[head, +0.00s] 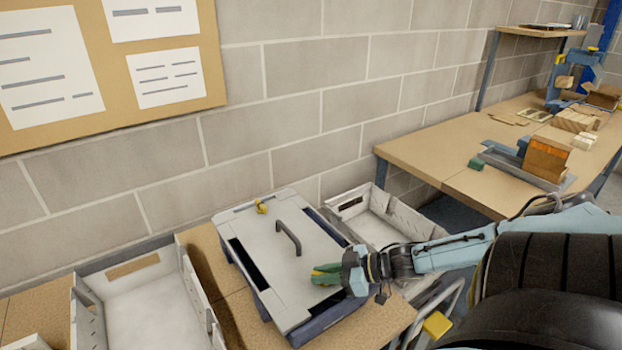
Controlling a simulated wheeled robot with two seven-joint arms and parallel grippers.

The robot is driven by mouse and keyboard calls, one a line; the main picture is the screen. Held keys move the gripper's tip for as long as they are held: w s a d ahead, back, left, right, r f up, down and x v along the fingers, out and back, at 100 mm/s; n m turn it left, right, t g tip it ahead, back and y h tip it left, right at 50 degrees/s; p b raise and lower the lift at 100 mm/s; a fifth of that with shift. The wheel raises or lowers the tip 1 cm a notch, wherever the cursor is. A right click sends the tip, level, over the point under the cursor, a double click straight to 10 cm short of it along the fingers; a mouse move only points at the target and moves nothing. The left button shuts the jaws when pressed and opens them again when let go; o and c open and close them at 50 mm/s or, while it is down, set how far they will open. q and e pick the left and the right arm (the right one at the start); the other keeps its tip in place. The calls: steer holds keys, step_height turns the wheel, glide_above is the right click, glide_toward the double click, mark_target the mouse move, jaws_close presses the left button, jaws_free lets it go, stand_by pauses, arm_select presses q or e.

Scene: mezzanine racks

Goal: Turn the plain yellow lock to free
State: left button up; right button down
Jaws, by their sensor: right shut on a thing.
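A blue-grey case with a pale lid (285,235) stands on a tan worktop, with a dark bar handle (289,238) on the lid. A small yellow lock (261,206) sits at the lid's far edge; its markings and exact turn are too small to tell. My right gripper (326,274) reaches in from the right, with green fingertips low at the lid's near right part. My left gripper is out of view.
An open white crate (68,290) stands left of the case, and another open pale crate (430,222) stands behind it to the right. A workbench (425,163) with clamps and wooden blocks is at the right. A block wall closes off the back.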

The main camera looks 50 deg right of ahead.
steer(key=shift+f+n+y+b, duration=0.15)
steer(key=shift+n+y+b, duration=0.25)
steer(key=shift+b, duration=0.1)
steer(key=shift+n+g+y+b, duration=0.35)
steer(key=shift+n+g+y, duration=0.05)
steer(key=shift+y, duration=0.1)
steer(key=shift+a, duration=0.1)
steer(key=c, duration=1.4)
jaws_free()
steer(key=p+v, duration=0.2)
steer(key=v, duration=0.2)
steer(key=p+v, duration=0.2)
steer(key=v, duration=0.2)
steer(key=p+v, duration=0.2)
steer(key=v, duration=0.2)
steer(key=shift+w+r+p, duration=0.1)
steer(key=shift+r+p, duration=0.2)
steer(key=shift+s+d+r, duration=0.2)
steer(key=shift+s+d, duration=0.2)
steer(key=shift+s, duration=0.15)
